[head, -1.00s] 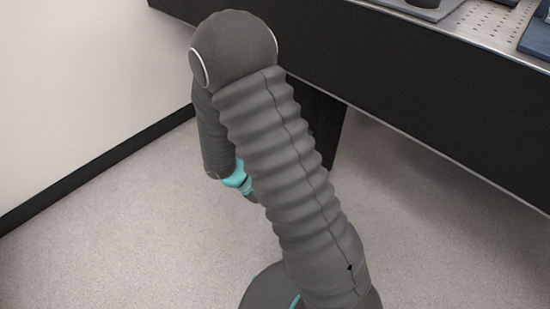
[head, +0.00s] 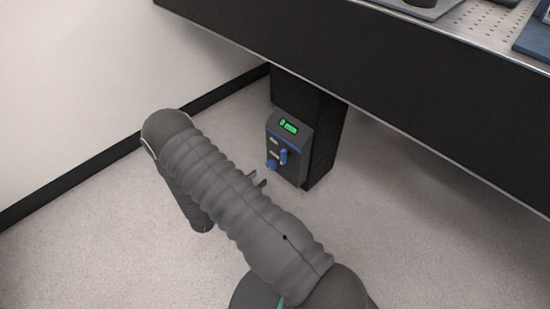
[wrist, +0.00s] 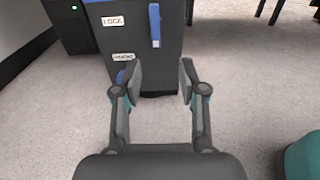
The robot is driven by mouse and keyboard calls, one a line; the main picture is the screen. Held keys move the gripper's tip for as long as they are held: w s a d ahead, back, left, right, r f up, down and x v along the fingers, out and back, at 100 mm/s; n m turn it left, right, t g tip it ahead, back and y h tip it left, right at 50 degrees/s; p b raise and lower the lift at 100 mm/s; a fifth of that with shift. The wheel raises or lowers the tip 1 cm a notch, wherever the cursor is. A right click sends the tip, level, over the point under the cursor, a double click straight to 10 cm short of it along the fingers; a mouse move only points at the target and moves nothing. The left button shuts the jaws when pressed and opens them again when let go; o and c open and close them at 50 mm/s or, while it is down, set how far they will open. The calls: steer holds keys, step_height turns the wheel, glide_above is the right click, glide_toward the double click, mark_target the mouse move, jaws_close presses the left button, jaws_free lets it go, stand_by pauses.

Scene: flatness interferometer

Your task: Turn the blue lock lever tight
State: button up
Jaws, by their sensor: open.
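The blue lock lever (head: 283,157) is on the front of a dark box (head: 298,168) low on the table's leg. In the wrist view the lever (wrist: 154,25) hangs about upright, right of a white LOCK label (wrist: 112,20). A second blue part, a knob (head: 271,165), sits lower left. In the wrist view it is partly hidden behind my left finger. My gripper (wrist: 161,68) is open and empty, facing the box, with the lever beyond its fingertips and above the gap. In the head view only the fingertips (head: 258,180) show past my arm.
The box has a lit green display (head: 289,126) on top. The dark table edge (head: 400,120) overhangs above and to the right. A wall (head: 80,90) stands at the left. The pale floor (head: 420,230) before the box is clear. A dark unit with a green light (wrist: 70,25) shows left in the wrist view.

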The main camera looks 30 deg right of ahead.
mark_target(282, 158)
steer(key=x, duration=0.4)
steer(key=r+x, duration=0.1)
steer(key=x, duration=0.4)
steer(key=p+x, duration=0.1)
steer(key=x, duration=0.4)
steer(key=shift+w+r, duration=0.15)
steer(key=shift+w, duration=0.05)
steer(key=shift+c, duration=0.3)
